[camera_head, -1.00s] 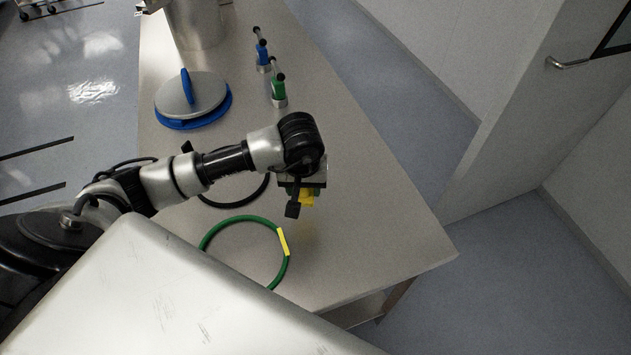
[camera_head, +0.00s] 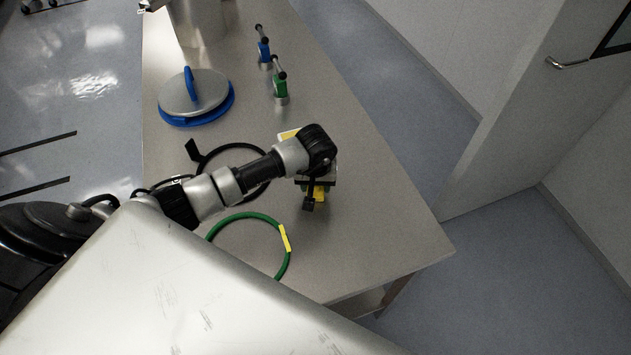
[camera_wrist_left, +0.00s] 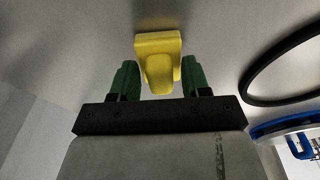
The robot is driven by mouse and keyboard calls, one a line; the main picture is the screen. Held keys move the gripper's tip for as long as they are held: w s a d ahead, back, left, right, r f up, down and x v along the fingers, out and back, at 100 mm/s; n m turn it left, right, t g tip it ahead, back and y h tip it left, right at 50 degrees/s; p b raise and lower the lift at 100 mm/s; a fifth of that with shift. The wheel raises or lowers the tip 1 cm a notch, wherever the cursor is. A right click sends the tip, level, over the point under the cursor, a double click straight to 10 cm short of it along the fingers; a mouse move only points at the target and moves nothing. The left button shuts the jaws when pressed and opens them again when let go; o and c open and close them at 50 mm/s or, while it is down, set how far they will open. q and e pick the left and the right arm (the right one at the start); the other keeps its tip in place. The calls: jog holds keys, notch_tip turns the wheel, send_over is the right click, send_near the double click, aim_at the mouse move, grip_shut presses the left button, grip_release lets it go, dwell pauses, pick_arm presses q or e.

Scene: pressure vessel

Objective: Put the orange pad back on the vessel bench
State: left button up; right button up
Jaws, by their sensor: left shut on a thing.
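A small yellow block with a raised grip (camera_wrist_left: 158,62) is between the green fingers of my left gripper (camera_wrist_left: 160,80) in the left wrist view. It looks yellow rather than orange. In the head view my left gripper (camera_head: 315,190) is over the right part of the steel bench (camera_head: 350,235), shut on the yellow block (camera_head: 320,193), which is partly hidden by the wrist and fingers. I cannot tell whether the block touches the bench top. My right gripper is in neither view.
A green ring (camera_head: 212,228) with a yellow tag and a black ring (camera_head: 262,160) lie on the bench near my arm. The bench's right end is clear.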

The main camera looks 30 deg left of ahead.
aim_at(315, 188)
pick_arm(q)
jog(key=shift+f, duration=0.1)
jog(key=o, duration=0.8)
jog(key=shift+o, duration=0.2)
jog(key=shift+r, duration=0.25)
notch_tip(315, 188, up, 12)
jog(key=s+b, duration=0.1)
jog(key=shift+s+d+f+b, duration=0.15)
jog(key=shift+s+d+b, duration=0.1)
jog(key=shift+d+b, duration=0.1)
